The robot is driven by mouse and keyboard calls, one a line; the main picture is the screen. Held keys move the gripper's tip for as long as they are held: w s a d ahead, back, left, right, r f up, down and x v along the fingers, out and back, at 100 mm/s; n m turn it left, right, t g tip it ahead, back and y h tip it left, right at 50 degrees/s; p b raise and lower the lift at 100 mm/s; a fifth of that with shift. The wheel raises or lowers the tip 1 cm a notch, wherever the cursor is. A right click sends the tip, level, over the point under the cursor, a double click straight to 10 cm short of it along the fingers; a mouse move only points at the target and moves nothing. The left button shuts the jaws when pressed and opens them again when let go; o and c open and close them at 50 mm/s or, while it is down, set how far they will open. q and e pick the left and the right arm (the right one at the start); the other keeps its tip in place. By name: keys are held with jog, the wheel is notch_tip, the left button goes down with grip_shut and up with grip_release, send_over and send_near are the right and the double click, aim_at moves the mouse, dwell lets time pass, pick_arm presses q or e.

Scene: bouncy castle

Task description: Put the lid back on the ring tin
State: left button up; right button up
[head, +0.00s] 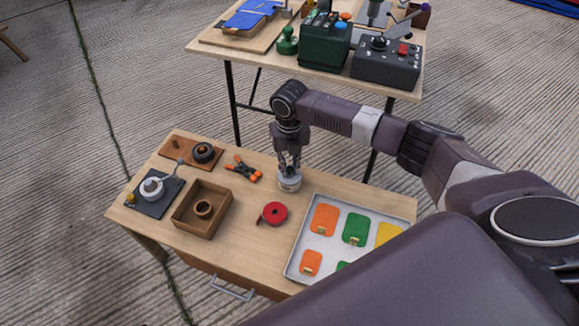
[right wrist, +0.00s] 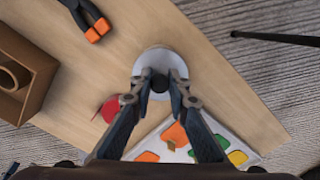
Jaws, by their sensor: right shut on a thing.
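A small pale round tin (head: 289,184) stands on the wooden table near its back edge, right of the middle. My right gripper (head: 289,168) points straight down over it. In the right wrist view, the fingertips (right wrist: 160,84) are shut on a dark round knob at the centre of a white disc, the lid (right wrist: 178,62). The lid is at the top of the tin; I cannot tell whether it is fully seated or slightly above the rim. The tin's inside is hidden. My left gripper is not in view.
Left of the tin are an orange-and-black clamp (head: 243,169) and a wooden box (head: 185,222) with a ring inside. A red tape reel (head: 275,213) lies in front. A pale tray (head: 296,262) with coloured tags is to the right. A second table (head: 258,53) stands behind.

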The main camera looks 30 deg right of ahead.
dwell(0.4)
jog(key=o, duration=1.4)
jog(key=shift+r, duration=0.1)
